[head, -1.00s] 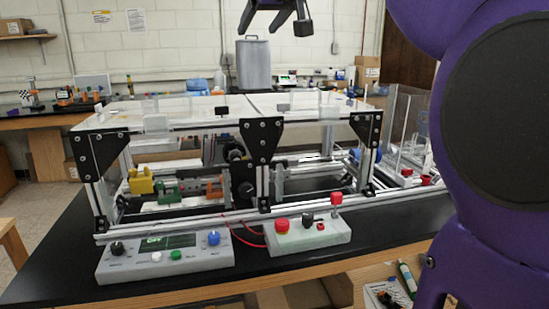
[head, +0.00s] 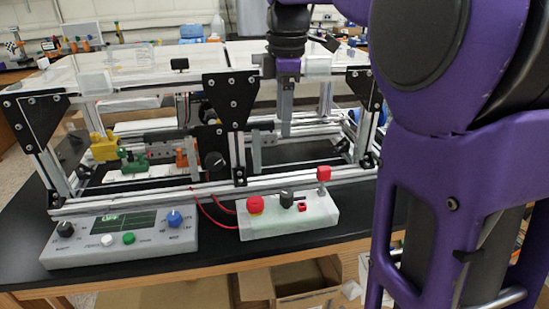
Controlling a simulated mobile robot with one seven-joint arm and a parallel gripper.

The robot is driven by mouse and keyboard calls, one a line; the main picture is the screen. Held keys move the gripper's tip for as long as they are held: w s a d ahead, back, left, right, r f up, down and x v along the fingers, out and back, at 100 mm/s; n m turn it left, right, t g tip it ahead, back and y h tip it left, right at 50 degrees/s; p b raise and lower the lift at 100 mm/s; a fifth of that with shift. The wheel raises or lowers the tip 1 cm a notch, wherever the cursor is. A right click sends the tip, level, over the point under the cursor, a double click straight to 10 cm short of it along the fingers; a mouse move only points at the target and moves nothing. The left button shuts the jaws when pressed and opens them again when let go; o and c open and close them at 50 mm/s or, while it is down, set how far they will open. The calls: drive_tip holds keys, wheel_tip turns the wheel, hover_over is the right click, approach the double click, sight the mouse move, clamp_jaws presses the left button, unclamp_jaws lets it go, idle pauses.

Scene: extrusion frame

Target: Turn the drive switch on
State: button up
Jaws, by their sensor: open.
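The white switch box (head: 262,228) sits on the black bench top in front of the extrusion frame. It carries a red mushroom button (head: 255,205), a black knob (head: 287,198), a small red switch (head: 302,207) and a red-topped upright lever (head: 323,175). I cannot read which one is the drive switch. My gripper (head: 286,132) points down above and behind the box, seen edge-on over the right half of the frame. It is open and empty, and touches none of the controls.
The extrusion frame (head: 232,105) has black corner brackets and a clear top. A grey control panel (head: 120,238) with a screen and knobs stands to the left of the box. Red wires run behind the box. My own purple arm hides the right side.

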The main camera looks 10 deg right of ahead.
sight(288, 193)
drive_tip(key=shift+n+g, duration=0.5)
drive_tip(key=shift+n, duration=0.1)
drive_tip(key=f+b, duration=0.1)
drive_tip(key=f, duration=0.5)
drive_tip(key=d+f+b, duration=0.1)
drive_tip(key=f, duration=0.5)
drive_tip(key=f+b, duration=0.2)
drive_tip(key=f, duration=0.4)
drive_tip(key=shift+s+d+f, duration=0.15)
drive_tip(key=shift+s+f, duration=0.1)
drive_tip(key=shift+f, duration=0.15)
clamp_jaws()
